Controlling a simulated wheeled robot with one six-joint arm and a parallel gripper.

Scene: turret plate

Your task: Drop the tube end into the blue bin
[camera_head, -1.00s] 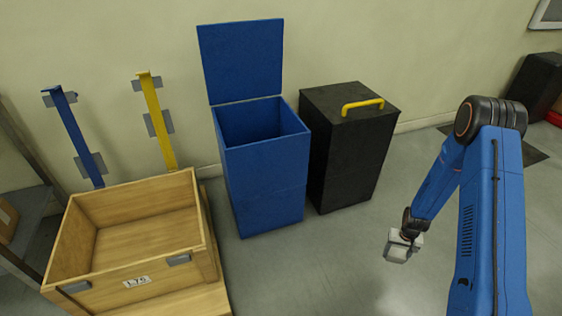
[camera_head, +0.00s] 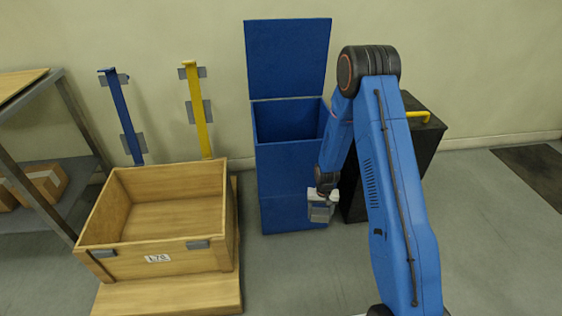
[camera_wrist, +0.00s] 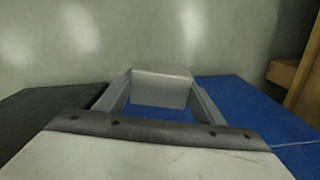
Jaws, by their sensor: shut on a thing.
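The blue bin (camera_head: 283,178) stands against the wall in the head view, with its lid (camera_head: 288,58) raised and its top open. My gripper (camera_head: 322,212) hangs in front of the bin's lower right side in that picture, lower than the rim and not over the opening. In the wrist view my gripper (camera_wrist: 160,100) is shut on a plain grey piece, the tube end (camera_wrist: 160,86), held between its fingers. The tube end is too small to tell apart from the gripper in the head view. Blue surfaces of the bin (camera_wrist: 245,105) lie behind the fingers.
A black bin (camera_head: 418,150) with a yellow handle stands right of the blue bin, partly behind my arm. An open wooden crate (camera_head: 150,262) stands to the left. A grey shelf (camera_head: 70,180) is at far left.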

